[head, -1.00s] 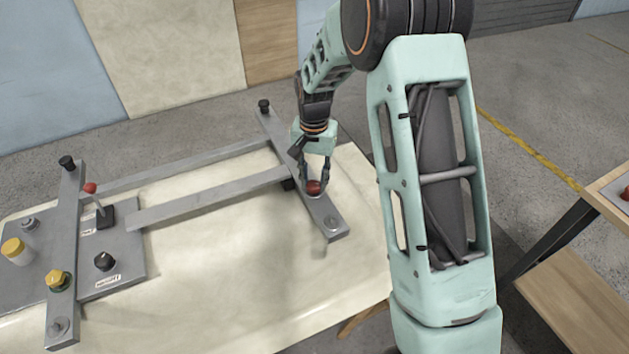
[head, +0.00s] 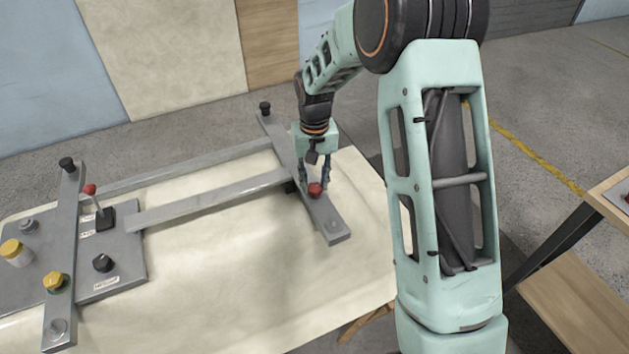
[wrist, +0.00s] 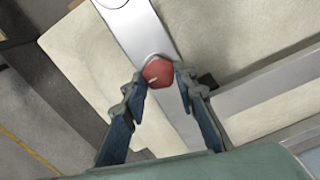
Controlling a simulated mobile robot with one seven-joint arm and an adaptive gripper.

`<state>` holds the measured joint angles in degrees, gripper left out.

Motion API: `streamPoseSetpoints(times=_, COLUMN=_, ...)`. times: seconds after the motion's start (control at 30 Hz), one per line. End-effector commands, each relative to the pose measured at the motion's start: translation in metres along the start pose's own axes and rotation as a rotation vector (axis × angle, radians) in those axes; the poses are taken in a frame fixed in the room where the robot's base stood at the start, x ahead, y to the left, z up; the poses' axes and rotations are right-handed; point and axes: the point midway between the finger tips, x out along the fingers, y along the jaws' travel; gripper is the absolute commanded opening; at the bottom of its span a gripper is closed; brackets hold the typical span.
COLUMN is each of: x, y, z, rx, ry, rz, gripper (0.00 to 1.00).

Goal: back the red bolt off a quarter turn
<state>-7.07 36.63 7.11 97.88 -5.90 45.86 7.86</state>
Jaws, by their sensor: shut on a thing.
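The red bolt (head: 315,189) sits on the right-hand grey crossbar (head: 328,219) of the frame. In the wrist view the bolt's red head (wrist: 158,72) looks faceted, with a small pale mark on it. My gripper (head: 314,187) points down over the crossbar and is shut on the bolt head, one finger on each side. In the wrist view its two dark fingers (wrist: 160,80) flank the head. The bolt's shank is hidden below the head.
A plate there carries a red-tipped lever (head: 90,189), a black knob (head: 103,262) and a yellow-capped post (head: 14,252). The pale surface (head: 230,262) in front is bare.

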Motion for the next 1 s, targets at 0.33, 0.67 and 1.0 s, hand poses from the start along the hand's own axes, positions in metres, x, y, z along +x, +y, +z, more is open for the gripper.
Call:
streamPoseSetpoints(times=0.33, x=-0.001, y=0.000, z=0.000, rx=0.001, ry=0.001, rz=0.000, gripper=0.37)
streamPoseSetpoints(times=0.67, x=-0.001, y=0.000, z=0.000, rx=0.001, ry=0.001, rz=0.000, gripper=0.44)
streamPoseSetpoints(times=1.0, x=-0.050, y=0.000, z=-0.001, rx=0.001, ry=0.005, rz=0.000, gripper=0.44)
